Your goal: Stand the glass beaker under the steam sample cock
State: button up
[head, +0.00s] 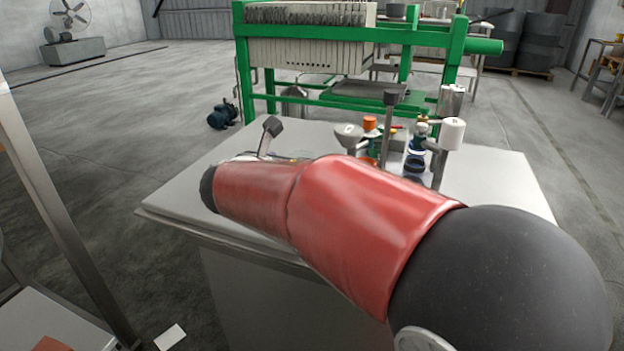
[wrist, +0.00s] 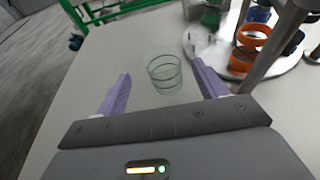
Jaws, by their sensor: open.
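The glass beaker (wrist: 164,74) is clear and stands upright on the pale table top in the wrist view. My gripper (wrist: 161,70) is open, with its two purple fingers apart. The beaker shows between and just ahead of the fingertips; I cannot tell whether either finger touches it. In the head view my red-sleeved arm hides most of the gripper and I cannot make out the beaker. Fittings with an orange cap (head: 370,123) and a blue-green valve (head: 422,130) stand on the table; I cannot tell which is the steam sample cock.
A round pale plate (wrist: 212,60) carries an orange ring (wrist: 252,38) and metal posts, right of the beaker. A white cylinder (head: 452,134) tops one post. A green-framed press (head: 310,40) stands behind.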

aim_at(306, 155)
jog(key=x, duration=0.7)
jog(key=shift+d+f, duration=0.1)
jog(key=shift+f, duration=0.05)
jog(key=c, duration=1.1)
jog(key=shift+c, duration=0.2)
